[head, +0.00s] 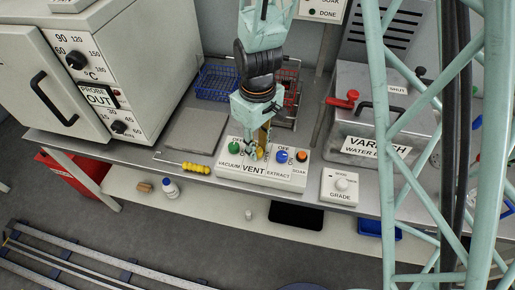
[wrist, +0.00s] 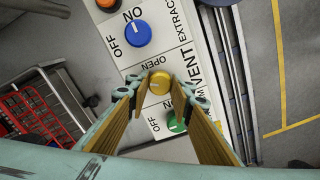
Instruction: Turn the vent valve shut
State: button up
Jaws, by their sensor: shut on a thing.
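The vent valve is a round yellow knob (wrist: 160,82) on a white control panel (head: 262,177), above the word VENT. In the wrist view the word OPEN shows beside it; I cannot make out a pointer on the knob. My gripper (wrist: 159,92) reaches down over the panel, its two gold-lined fingers closed on opposite sides of the yellow knob. In the head view my gripper (head: 260,152) covers the knob, so its grip is hidden there.
On the same panel, a green knob (head: 234,147) for vacuum, a blue knob (head: 282,157) for extract and an orange knob (head: 301,156) for soak stand close by. Wire baskets (head: 216,81) stand behind. A water bath (head: 352,134) with a red tap handle is at right.

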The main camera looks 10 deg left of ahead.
aim_at(258, 149)
jog(key=n+b, duration=0.1)
jog(key=n, duration=0.5)
dwell(0.6)
jog(key=o, duration=0.9)
jog(key=shift+r, duration=0.15)
jog(key=shift+r, duration=5.95)
